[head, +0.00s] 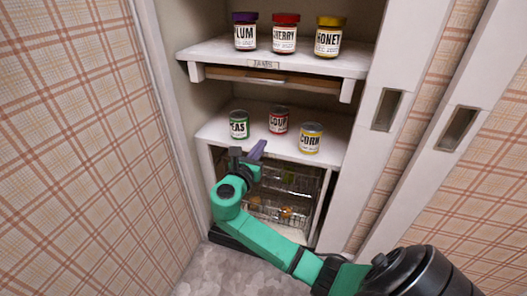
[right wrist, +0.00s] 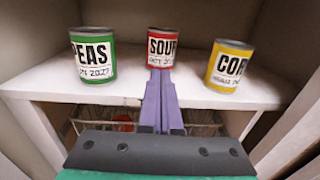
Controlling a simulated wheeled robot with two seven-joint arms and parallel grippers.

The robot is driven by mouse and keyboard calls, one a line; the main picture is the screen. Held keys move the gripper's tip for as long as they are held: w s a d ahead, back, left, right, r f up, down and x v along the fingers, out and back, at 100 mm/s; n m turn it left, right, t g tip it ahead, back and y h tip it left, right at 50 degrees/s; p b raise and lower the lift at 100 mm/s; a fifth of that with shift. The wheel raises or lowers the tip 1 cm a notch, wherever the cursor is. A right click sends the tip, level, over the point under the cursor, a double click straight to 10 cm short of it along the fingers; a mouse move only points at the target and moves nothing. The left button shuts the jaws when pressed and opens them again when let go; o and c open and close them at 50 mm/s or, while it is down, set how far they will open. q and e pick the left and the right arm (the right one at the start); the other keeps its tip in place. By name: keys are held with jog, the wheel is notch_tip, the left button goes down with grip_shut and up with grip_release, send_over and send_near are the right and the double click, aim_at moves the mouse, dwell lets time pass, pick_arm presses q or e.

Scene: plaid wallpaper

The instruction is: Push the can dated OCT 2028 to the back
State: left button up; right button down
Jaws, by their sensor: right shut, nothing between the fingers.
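Three cans stand upright on the lower shelf: a green PEAS can (head: 239,124), a red SOUP can (head: 278,121) and a yellow CORN can (head: 311,138). In the right wrist view, the SOUP can (right wrist: 161,45) shows a date starting OCT 20, its end unclear. The PEAS can (right wrist: 93,54) has a date ending in 2027, and the date on the CORN can (right wrist: 229,66) is too blurred to read. My right gripper (head: 262,143) is shut and empty. Its purple fingertips (right wrist: 160,72) overlap the SOUP can's lower front; I cannot tell whether they touch.
The lower shelf (head: 258,146) has bare room behind the cans. An upper shelf (head: 225,53) holds three jars: PLUM, CHERRY and HONEY. Wire baskets (head: 290,180) sit below. White sliding doors (head: 375,150) stand at right, and a plaid wall (head: 80,140) at left.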

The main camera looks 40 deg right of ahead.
aim_at(276, 124)
jog(key=b+x, duration=0.3)
jog(key=x, duration=0.7)
jog(key=shift+d+f+b, duration=0.1)
jog(key=shift+d+b, duration=0.2)
pick_arm(q)
jog(key=shift+n+t, duration=0.3)
jog(key=shift+t, duration=0.1)
jog(key=f, duration=0.4)
jog(key=shift+d+f, duration=0.2)
jog(key=shift+f, duration=0.05)
pick_arm(e)
jog(key=shift+w, duration=0.1)
pick_arm(q)
jog(key=shift+r, duration=0.1)
pick_arm(e)
jog(key=shift+d, duration=0.1)
jog(key=p+x, duration=0.2)
jog(key=x, duration=0.1)
jog(key=shift+w+d+r+p, duration=0.1)
jog(key=shift+d+r+p, duration=0.05)
jog(key=shift+r+p, duration=0.2)
jog(key=shift+w+d+f, duration=0.2)
jog(key=shift+d+f, duration=0.1)
pick_arm(q)
notch_tip(276, 124, up, 3)
jog(key=shift+a+f, duration=0.1)
